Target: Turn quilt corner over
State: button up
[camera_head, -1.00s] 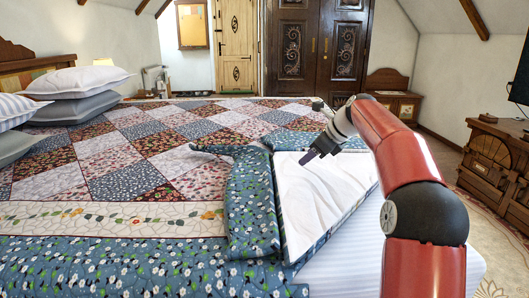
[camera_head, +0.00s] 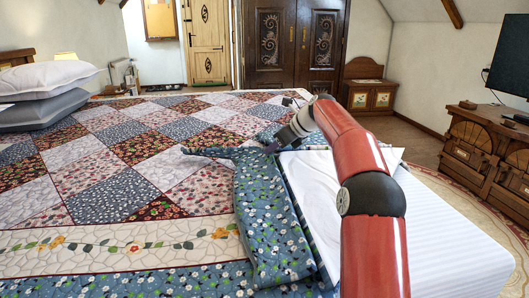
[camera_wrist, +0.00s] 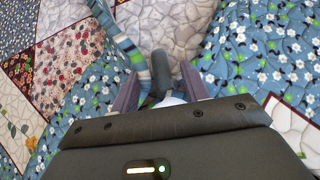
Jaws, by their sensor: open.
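The patchwork quilt (camera_head: 110,185) covers most of the bed. Near its right edge, a blue flowered part (camera_head: 262,205) is folded back and rumpled, with white cloth (camera_head: 312,195) beside it on the right. My gripper (camera_head: 271,148) is at the far end of this fold, pointing down. In the wrist view, its two purple-grey fingers (camera_wrist: 160,92) stand apart over the quilt. A striped edge of cloth (camera_wrist: 128,52) and a dark rounded shape (camera_wrist: 160,72) show around the gap between them. I cannot tell whether the fingers touch the cloth.
White and grey pillows (camera_head: 45,90) lie stacked at the left. The bare striped white mattress (camera_head: 435,245) shows at the right. A carved wooden cabinet (camera_head: 485,150) stands at the far right, with floor between it and the bed. A dark wardrobe (camera_head: 292,45) stands at the back.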

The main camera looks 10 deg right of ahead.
jog(key=shift+x, duration=2.2)
grip_shut()
